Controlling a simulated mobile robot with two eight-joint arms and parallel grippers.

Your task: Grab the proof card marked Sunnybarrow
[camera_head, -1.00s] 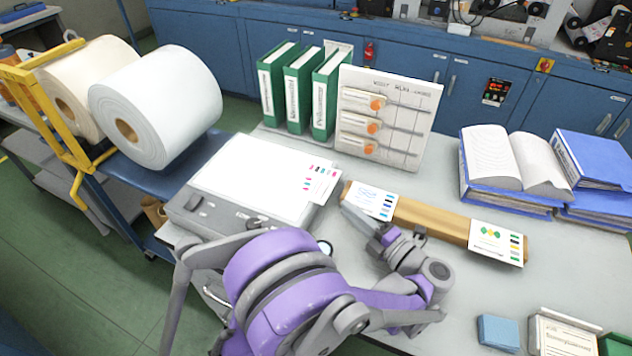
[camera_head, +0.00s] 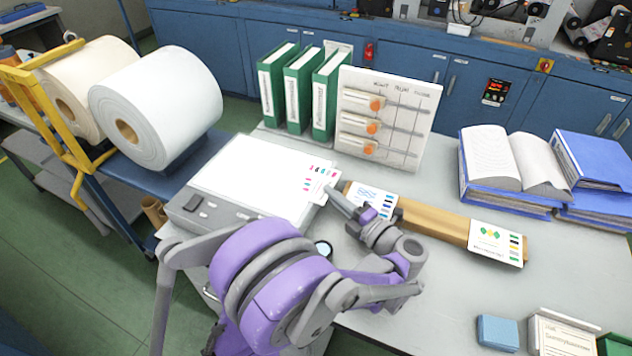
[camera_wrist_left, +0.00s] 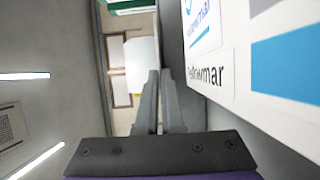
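Three proof cards show in the head view, their names too small to read there. A card with pink and cyan marks (camera_head: 319,182) lies at the right edge of the light box. A card with blue marks (camera_head: 375,201) leans on the left part of a wooden bar. A card with yellow and green diamonds (camera_head: 497,241) leans at the bar's right end. My left gripper (camera_head: 331,193) has narrow, close-set fingertips by the pink card's lower right corner. In the left wrist view the fingers (camera_wrist_left: 160,80) look shut, beside a card (camera_wrist_left: 235,95) whose text ends in "mar".
A tan bar (camera_head: 435,222) crosses the table. Green binders (camera_head: 298,95) and a board (camera_head: 385,115) stand behind. Blue binders (camera_head: 590,170) lie right. A labelled box (camera_head: 563,335) and blue block (camera_head: 498,331) sit at front right.

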